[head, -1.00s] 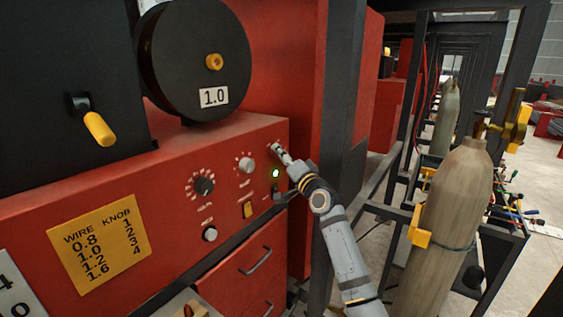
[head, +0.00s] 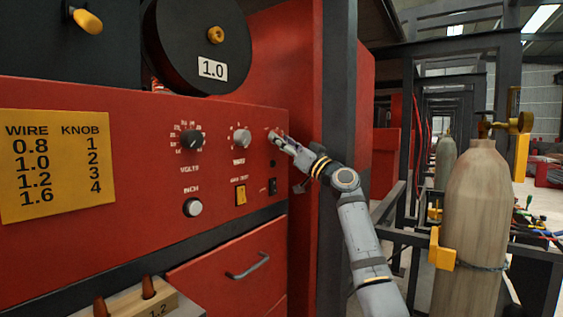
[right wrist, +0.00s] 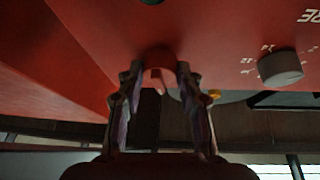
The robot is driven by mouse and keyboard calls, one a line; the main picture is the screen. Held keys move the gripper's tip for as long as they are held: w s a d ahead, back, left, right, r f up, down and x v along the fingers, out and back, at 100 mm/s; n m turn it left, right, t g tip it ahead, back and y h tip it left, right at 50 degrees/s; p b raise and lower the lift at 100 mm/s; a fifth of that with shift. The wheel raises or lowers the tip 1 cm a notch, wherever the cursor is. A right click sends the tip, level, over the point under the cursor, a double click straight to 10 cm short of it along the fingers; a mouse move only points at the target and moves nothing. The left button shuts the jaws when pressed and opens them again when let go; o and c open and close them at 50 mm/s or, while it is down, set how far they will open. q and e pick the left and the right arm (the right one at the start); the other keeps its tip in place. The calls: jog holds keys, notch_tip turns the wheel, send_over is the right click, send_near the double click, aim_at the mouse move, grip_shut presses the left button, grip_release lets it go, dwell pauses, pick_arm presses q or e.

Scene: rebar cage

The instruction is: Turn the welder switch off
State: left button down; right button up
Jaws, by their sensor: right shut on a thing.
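The red welder panel (head: 110,200) fills the left of the head view. My right gripper (head: 278,139) reaches the panel's upper right corner and is shut on the welder switch there. The gripper hides most of the switch in the head view. The indicator lamp (head: 273,163) below the gripper is dark. My left gripper is not in view.
Left of my gripper are the wire knob (head: 241,138) and the volts knob (head: 191,139). A gas cylinder (head: 475,215) stands at the right.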

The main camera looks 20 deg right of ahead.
jog(key=n+g+y+p, duration=0.2)
jog(key=n, duration=0.2)
jog(key=n+g+y+p, duration=0.1)
jog(key=n+g+p, duration=0.1)
jog(key=n, duration=0.2)
jog(key=n+g+y+p, duration=0.1)
jog(key=n+y+p, duration=0.1)
jog(key=n+p, duration=0.1)
jog(key=shift+w+d+n+g+y, duration=0.2)
jog(key=shift+d+n+g+y, duration=0.15)
jog(key=shift+n, duration=0.55)
jog(key=o, duration=1.2)
